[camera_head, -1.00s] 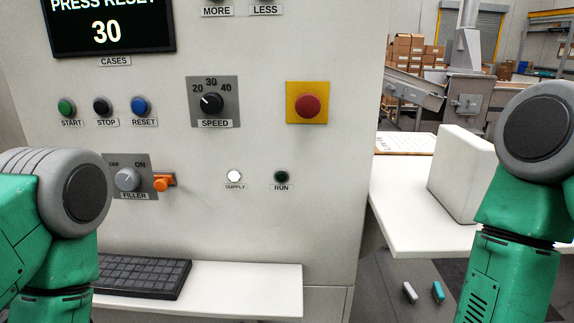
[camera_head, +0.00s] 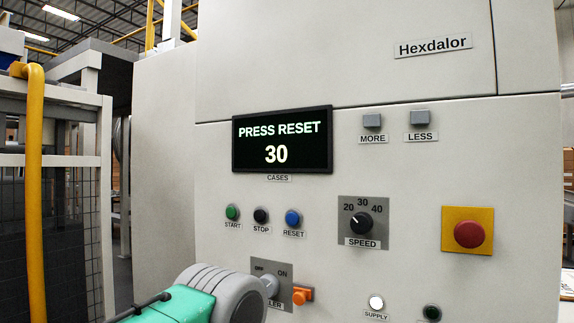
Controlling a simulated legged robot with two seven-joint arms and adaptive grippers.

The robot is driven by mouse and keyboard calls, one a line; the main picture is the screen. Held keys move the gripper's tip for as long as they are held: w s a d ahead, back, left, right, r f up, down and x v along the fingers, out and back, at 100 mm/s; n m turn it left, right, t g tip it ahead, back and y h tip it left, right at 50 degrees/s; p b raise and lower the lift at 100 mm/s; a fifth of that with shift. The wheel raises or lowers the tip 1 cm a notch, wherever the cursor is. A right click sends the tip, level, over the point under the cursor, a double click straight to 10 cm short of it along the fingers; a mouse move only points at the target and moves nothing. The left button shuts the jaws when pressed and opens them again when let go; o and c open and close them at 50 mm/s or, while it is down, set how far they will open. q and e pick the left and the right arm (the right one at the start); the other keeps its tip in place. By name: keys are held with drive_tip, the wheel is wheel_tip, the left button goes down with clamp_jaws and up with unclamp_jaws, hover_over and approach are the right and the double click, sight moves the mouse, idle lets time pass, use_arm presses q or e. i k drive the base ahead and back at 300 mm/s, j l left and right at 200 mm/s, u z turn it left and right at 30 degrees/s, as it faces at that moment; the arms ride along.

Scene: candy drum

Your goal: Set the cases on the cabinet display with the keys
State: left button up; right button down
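The cabinet display (camera_head: 282,140) reads "PRESS RESET" and 30, with a CASES label under it. The MORE key (camera_head: 372,121) and LESS key (camera_head: 420,118) are small grey keys to the right of the display. My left arm (camera_head: 205,296) comes in at the bottom, in front of part of the filler switch panel. Its gripper is out of the picture. My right arm and gripper are not in view.
Below the display are the green START (camera_head: 232,212), black STOP (camera_head: 261,215) and blue RESET (camera_head: 293,218) buttons. The speed knob (camera_head: 360,223) points between 20 and 30. A red mushroom button (camera_head: 468,234) is at right. A yellow post (camera_head: 35,190) and mesh fence stand at left.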

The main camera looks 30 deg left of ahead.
sight(373, 120)
drive_tip(key=k+l+u, duration=0.25)
drive_tip(key=l, duration=0.25)
drive_tip(key=k+l+u, duration=0.2)
drive_tip(key=l, duration=0.3)
drive_tip(key=k+l+u, duration=0.25)
drive_tip(key=l, duration=0.2)
drive_tip(key=k+l+u, duration=0.25)
drive_tip(key=l, duration=0.15)
